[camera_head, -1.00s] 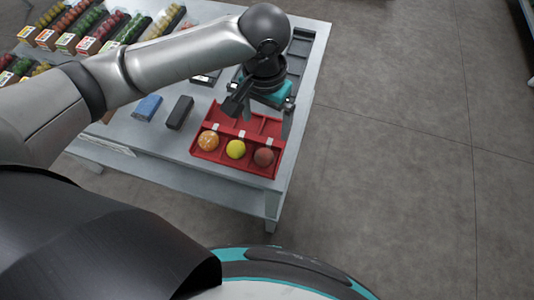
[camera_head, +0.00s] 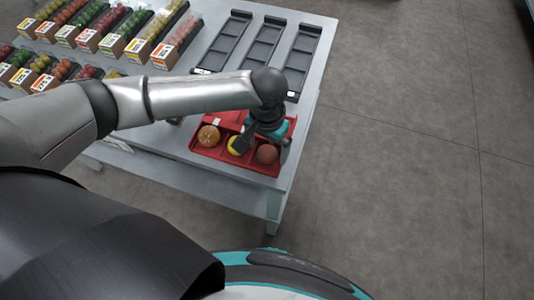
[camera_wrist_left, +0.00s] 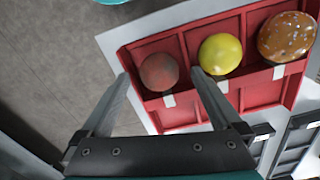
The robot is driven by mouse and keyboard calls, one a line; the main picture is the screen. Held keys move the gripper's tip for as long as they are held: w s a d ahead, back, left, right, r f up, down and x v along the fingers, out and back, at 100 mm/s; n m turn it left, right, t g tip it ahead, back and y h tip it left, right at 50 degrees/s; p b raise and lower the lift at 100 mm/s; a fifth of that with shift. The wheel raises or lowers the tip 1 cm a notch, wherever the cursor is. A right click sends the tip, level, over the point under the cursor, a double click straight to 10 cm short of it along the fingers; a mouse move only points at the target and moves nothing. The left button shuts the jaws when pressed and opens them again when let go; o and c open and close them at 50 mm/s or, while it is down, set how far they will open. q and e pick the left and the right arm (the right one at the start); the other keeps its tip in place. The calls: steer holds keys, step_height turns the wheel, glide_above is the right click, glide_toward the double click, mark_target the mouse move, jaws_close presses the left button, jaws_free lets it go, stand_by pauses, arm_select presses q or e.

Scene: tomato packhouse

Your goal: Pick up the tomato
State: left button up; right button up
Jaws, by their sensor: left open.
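The tomato, a dull dark-red ball (camera_head: 267,154), sits in the right front compartment of a red divided tray (camera_head: 228,166) near the table's front edge. In the left wrist view the tomato (camera_wrist_left: 158,68) lies between the lines of the two fingertips, in the tray's leftmost compartment there. My left gripper (camera_head: 262,146) is open and empty above the tray. Its fingertips also show in the left wrist view (camera_wrist_left: 160,77), one on each side of the tomato. I cannot tell whether they touch it. My right gripper is not in view.
A yellow ball (camera_wrist_left: 220,54) and a speckled orange-brown round item (camera_wrist_left: 287,37) fill the neighbouring compartments. Empty black trays (camera_head: 262,45) lie at the table's back. Produce boxes (camera_head: 120,42) stand back left. Floor (camera_head: 400,150) is clear to the right.

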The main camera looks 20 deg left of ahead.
arm_select(q)
steer(key=shift+f, duration=0.7)
steer(key=c, duration=1)
